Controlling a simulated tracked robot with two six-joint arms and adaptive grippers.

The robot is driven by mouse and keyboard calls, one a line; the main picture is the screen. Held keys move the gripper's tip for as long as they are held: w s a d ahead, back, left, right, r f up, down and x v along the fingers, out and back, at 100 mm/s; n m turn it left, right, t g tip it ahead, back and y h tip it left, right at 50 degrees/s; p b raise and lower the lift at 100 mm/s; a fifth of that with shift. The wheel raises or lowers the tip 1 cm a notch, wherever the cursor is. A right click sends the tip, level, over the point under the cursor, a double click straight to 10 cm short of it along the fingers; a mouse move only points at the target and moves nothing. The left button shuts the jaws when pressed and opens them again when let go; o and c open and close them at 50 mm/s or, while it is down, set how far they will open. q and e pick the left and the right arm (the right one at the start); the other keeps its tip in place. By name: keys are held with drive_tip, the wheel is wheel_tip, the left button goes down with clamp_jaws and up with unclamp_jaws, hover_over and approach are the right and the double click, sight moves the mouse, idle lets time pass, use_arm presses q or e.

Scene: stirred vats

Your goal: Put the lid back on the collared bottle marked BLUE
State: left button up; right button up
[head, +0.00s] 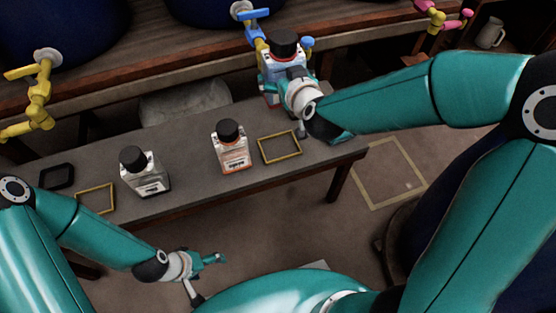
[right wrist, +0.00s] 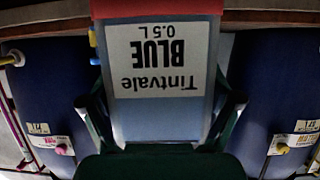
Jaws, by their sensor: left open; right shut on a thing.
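The bottle marked BLUE (right wrist: 155,60) fills the middle of the right wrist view, its label upside down there, between the two dark fingers of my right gripper (right wrist: 160,125). In the head view this bottle (head: 270,75) is at the bench's far right, by the blue-and-yellow tap. A black lid (head: 284,42) shows at its top, with a red collar (head: 283,57) just below; I cannot tell how firmly the lid sits. My right gripper (head: 297,88) is shut on the bottle's body and partly hides it. My left gripper (head: 212,259) is open and empty, in front of the bench.
Two other black-capped bottles, one orange-labelled (head: 233,156) and one dark-labelled (head: 149,184), stand on the grey bench (head: 190,165). Yellow frames (head: 279,134) (head: 96,187) and a small black tray (head: 56,177) lie there. A yellow tap (head: 40,92) juts out at the left.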

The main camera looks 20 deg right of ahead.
drive_tip(key=shift+a+f+b, duration=0.35)
drive_tip(key=shift+f+b, duration=0.1)
drive_tip(key=shift+b, duration=0.4)
drive_tip(key=shift+a+r, duration=0.1)
use_arm(q)
wheel_tip(320, 180, down, 4)
drive_tip(key=shift+r, duration=0.25)
wheel_tip(320, 180, down, 8)
drive_tip(key=b, duration=0.8)
use_arm(e)
wheel_tip(320, 180, down, 16)
drive_tip(key=shift+r, duration=0.15)
use_arm(q)
drive_tip(key=shift+f+b, duration=0.85)
drive_tip(key=shift+b, duration=0.2)
use_arm(e)
drive_tip(key=shift+f, duration=2.15)
use_arm(q)
drive_tip(key=shift+f, duration=0.15)
use_arm(e)
drive_tip(key=shift+f, duration=0.1)
